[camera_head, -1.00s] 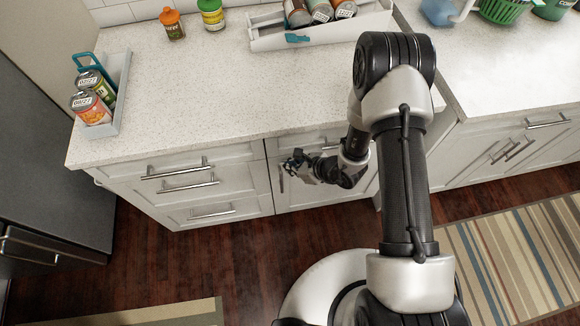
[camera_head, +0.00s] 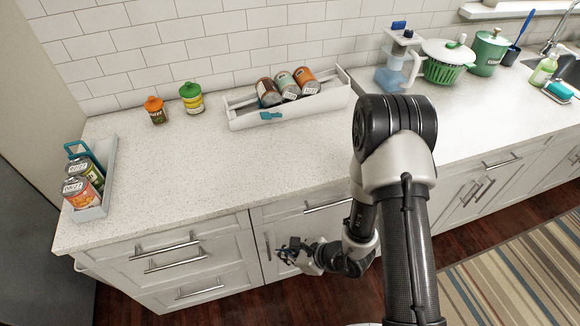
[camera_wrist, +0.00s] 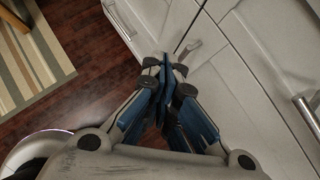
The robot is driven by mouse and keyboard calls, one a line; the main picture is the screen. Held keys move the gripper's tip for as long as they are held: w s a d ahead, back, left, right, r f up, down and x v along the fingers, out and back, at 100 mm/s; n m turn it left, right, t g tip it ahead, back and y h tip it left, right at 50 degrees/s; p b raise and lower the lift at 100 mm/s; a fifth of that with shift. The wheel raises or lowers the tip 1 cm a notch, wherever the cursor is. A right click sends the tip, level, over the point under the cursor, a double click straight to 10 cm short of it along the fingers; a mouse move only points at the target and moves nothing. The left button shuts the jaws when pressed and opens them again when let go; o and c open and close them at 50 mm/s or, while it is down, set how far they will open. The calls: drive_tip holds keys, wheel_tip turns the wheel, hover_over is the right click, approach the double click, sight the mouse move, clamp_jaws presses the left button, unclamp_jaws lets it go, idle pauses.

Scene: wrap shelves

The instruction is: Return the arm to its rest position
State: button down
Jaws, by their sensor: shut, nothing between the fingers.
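My gripper (camera_head: 289,250) hangs below the counter's front edge, in front of the white cabinet doors. In the wrist view my gripper (camera_wrist: 172,72) has its blue-padded fingers drawn together with nothing between them. A vertical cabinet handle (camera_wrist: 190,50) shows just beyond the fingertips; I cannot tell whether they touch it. My arm is folded, with its elbow above the counter's front edge at the right and the forearm pointing down and left.
The white speckled counter (camera_head: 200,165) is mostly bare in the middle. A tray (camera_head: 238,119) of cans stands at the back, and another tray (camera_head: 107,190) at the left. Drawer handles (camera_head: 168,249) stick out. A striped rug (camera_head: 510,280) lies at the lower right.

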drive_tip(key=s+a+r+n+g+y, duration=0.15)
drive_tip(key=r+n, duration=0.45)
drive_tip(key=r, duration=0.6)
drive_tip(key=s+a+r+n+g+y, duration=0.15)
drive_tip(key=r+n, duration=0.35)
drive_tip(key=r, duration=0.6)
drive_tip(key=s+d+r+n+t+h, duration=0.2)
drive_tip(key=s+d+r+n+h, duration=0.3)
drive_tip(key=d, duration=0.5)
drive_tip(key=s+d+r+n+t+h, duration=0.1)
drive_tip(key=s+d+r+n+h, duration=0.5)
drive_tip(key=d+r, duration=0.3)
drive_tip(key=shift+d+r+n+t, duration=0.2)
drive_tip(key=shift+d+n+t, duration=0.2)
drive_tip(key=shift+d+n, duration=0.1)
drive_tip(key=shift+s, duration=0.1)
